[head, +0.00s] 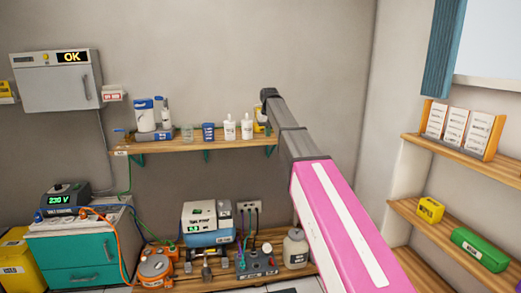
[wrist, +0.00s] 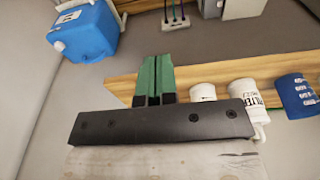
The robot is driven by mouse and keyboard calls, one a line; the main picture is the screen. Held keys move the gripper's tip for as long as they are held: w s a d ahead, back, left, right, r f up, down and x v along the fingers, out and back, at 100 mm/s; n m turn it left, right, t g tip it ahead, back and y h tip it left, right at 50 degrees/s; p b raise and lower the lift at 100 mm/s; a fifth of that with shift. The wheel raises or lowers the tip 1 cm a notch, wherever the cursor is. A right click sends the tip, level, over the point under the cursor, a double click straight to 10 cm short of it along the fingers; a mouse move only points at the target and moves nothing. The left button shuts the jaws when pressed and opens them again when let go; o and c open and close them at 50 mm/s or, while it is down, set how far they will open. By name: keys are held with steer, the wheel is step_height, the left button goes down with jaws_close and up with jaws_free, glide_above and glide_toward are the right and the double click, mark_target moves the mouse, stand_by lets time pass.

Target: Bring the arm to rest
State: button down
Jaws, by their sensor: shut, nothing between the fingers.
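My arm reaches up and away from the lower right of the head view, its pink and grey links crossing the scene. My gripper (head: 268,94) is at its far end, seen small and dark against the wall, above the right end of the wall shelf (head: 185,145). In the wrist view the two green fingers (wrist: 157,65) lie side by side in front of the dark gripper body. They are shut with nothing between them. In the wrist view the shelf plank (wrist: 125,87) passes behind the fingers.
White bottles (head: 229,128) and a blue cup (head: 208,132) stand on the wall shelf. Below are a pump unit (head: 208,222), a white jug (head: 295,249) and an orange reel (head: 155,266). Side shelves at right hold a card rack (head: 460,131) and a green case (head: 480,249).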

steer(key=s+d+f, duration=0.4)
steer(key=s+f, duration=0.4)
steer(key=f, duration=0.3)
steer(key=s+d+f+m+g, duration=0.1)
steer(key=s+d+f, duration=0.3)
steer(key=s+f, duration=0.45)
steer(key=s+d+f, duration=0.4)
steer(key=s+f, duration=0.3)
steer(key=f, duration=0.5)
steer(key=s+d+f, duration=0.1)
steer(key=s+f, duration=0.3)
steer(key=s, duration=0.2)
steer(key=s+d+f+m, duration=0.1)
steer(key=s+d+f, duration=0.1)
steer(key=s+f, duration=0.2)
steer(key=s, duration=0.3)
steer(key=shift+d+f+g, duration=0.25)
steer(key=shift+d+g, duration=0.05)
